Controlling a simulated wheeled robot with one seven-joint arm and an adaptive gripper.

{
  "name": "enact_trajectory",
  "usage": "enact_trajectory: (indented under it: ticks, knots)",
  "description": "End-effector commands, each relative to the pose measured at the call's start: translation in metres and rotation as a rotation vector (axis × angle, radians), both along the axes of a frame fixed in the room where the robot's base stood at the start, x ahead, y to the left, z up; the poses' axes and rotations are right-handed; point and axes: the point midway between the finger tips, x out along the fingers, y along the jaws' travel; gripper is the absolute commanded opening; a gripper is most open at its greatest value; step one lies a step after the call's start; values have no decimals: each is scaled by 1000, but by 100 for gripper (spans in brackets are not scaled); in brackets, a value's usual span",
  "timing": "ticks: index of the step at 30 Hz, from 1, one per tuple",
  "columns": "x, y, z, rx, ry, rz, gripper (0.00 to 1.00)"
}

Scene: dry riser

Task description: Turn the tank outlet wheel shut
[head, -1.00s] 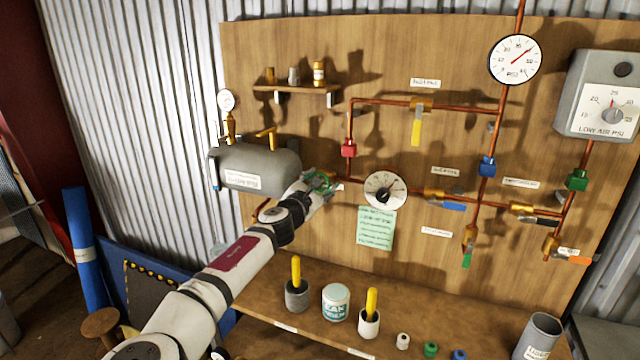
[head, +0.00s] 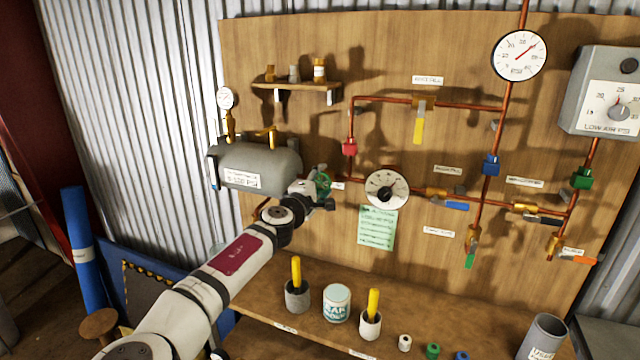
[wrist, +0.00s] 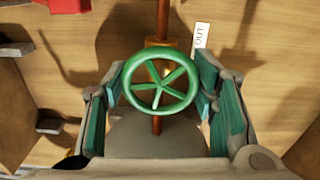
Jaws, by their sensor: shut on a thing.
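The tank outlet wheel is a green spoked handwheel (wrist: 160,84) on a copper pipe with a brass fitting, in the middle of the wrist view. In the head view a small part of the wheel (head: 323,181) shows at the right end of the grey tank (head: 262,165), mostly covered by my gripper (head: 318,193). In the wrist view my gripper (wrist: 161,90) has one green-padded finger on each side of the wheel, and it is shut on the rim. The exact contact is hard to see.
A round gauge (head: 386,189) and a green note (head: 377,227) are just right of the wheel. A red fitting (head: 349,146) sits above it. Below, a bench (head: 262,298) carries pots with yellow handles and a can (head: 337,302). A small shelf (head: 297,88) is above the tank.

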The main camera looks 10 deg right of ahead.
Motion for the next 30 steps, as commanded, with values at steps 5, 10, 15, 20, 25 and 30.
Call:
enact_trajectory:
  ticks: [5, 10, 15, 20, 25, 30]
  knots:
    - [1, -1, -3, 136, -97, -2, 25]
    - [1, 0, -3, 266, -191, -3, 25]
    - [1, -1, -3, 382, -275, -2, 25]
    - [1, 0, -3, 474, -340, -2, 25]
    - [0, 0, -3, 544, -391, -3, 24]
    - [0, 0, -3, 585, -421, -3, 24]
